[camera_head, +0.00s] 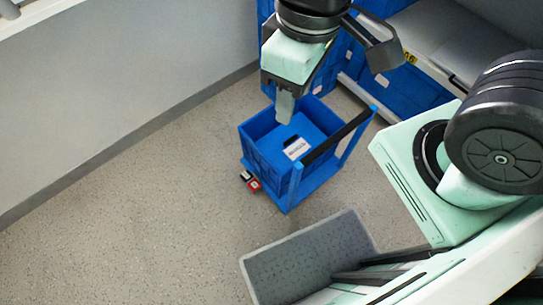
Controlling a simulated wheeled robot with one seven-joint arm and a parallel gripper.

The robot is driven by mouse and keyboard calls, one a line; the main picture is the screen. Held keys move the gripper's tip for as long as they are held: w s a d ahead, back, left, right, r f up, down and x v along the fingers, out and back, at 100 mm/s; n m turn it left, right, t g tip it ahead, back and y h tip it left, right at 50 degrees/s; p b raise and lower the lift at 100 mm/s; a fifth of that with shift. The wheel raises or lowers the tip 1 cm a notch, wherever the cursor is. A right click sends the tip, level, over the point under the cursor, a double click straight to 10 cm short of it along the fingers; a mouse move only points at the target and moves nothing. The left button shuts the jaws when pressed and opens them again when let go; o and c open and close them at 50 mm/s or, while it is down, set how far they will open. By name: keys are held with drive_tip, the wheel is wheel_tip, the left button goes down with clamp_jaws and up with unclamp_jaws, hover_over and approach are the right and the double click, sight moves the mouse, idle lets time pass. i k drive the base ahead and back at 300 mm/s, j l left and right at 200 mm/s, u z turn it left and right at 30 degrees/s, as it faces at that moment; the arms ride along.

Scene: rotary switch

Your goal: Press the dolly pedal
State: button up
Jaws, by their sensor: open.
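The blue dolly (297,199) stands on the floor near the middle, with an upright frame and a black handle bar (335,140) on its right side. A small red pedal (254,185) sticks out low at its front left edge, and a small black-and-white part (246,175) sits just beside it. My gripper (285,107) points down and appears over the back part of the dolly's blue crate (258,155), above and apart from the pedal. Its jaws are open and empty. Its height over the crate is hard to judge.
A white label (297,148) shows inside the crate. Blue crates (390,92) and a shelf with a white edge (435,72) stand behind to the right. A grey wall (120,90) runs along the left. The speckled floor (150,220) left of the dolly is clear.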

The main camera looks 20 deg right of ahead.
sight(250, 181)
drive_tip(key=k+l+u, duration=0.25)
drive_tip(key=k+l, duration=0.15)
drive_tip(key=k+l+u, duration=0.25)
drive_tip(key=k+l, duration=0.05)
drive_tip(key=k, duration=0.1)
